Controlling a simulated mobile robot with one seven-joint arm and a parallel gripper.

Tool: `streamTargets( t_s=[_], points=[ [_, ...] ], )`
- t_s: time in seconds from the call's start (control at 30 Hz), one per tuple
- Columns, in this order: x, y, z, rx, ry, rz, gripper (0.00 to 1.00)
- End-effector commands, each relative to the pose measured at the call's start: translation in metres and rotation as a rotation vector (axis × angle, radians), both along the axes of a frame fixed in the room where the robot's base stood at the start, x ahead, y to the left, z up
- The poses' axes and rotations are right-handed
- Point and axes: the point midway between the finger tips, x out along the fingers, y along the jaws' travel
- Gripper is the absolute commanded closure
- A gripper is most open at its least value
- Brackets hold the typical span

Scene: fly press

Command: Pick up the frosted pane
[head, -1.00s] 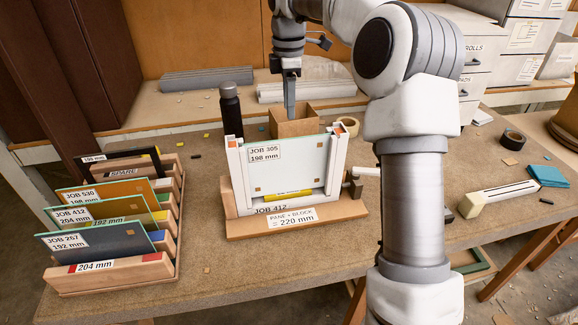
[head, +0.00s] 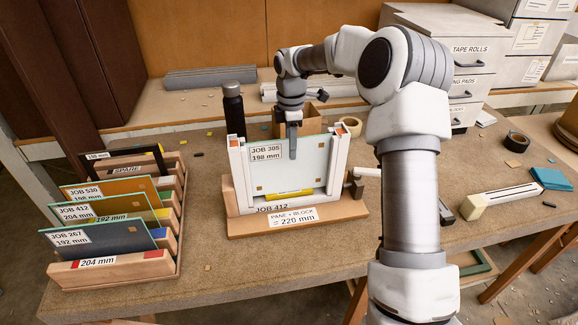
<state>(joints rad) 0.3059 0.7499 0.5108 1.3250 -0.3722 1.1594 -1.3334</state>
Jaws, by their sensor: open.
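The frosted pane (head: 305,176) is a pale, whitish sheet with a greenish edge and a label reading JOB 305, 198 mm. It stands upright between the white side posts of the press frame (head: 233,165) on a wooden base. A yellow block (head: 288,194) shows at its lower edge. My gripper (head: 292,143) points down at the pane's top edge, right of the label. Its visible finger overlaps the upper pane in the head view. The jaws are seen edge-on, so the far finger is hidden and contact cannot be told.
A wooden rack (head: 118,272) with several labelled panes stands at left. A dark bottle (head: 233,108), a cardboard box (head: 312,121) and a tape roll (head: 350,124) stand behind the press. A white-and-cream tool (head: 490,200) lies at right. The bench front is largely clear.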

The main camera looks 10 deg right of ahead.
Motion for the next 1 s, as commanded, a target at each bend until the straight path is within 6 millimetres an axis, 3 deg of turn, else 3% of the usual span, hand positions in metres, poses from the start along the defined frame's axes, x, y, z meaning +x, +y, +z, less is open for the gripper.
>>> streamTargets(
  t_s=[0.33, 0.63, 0.87, 1.0],
  points=[
    [0.005, 0.004, -0.044, 0.001, 0.004, 0.0, 0.57],
    [0.005, 0.003, -0.051, 0.0, 0.002, 0.0, 0.57],
    [0.005, 0.003, -0.051, 0.0, 0.002, 0.0, 0.97],
    [0.005, 0.003, -0.05, 0.0, 0.002, 0.0, 1.0]
  ],
)
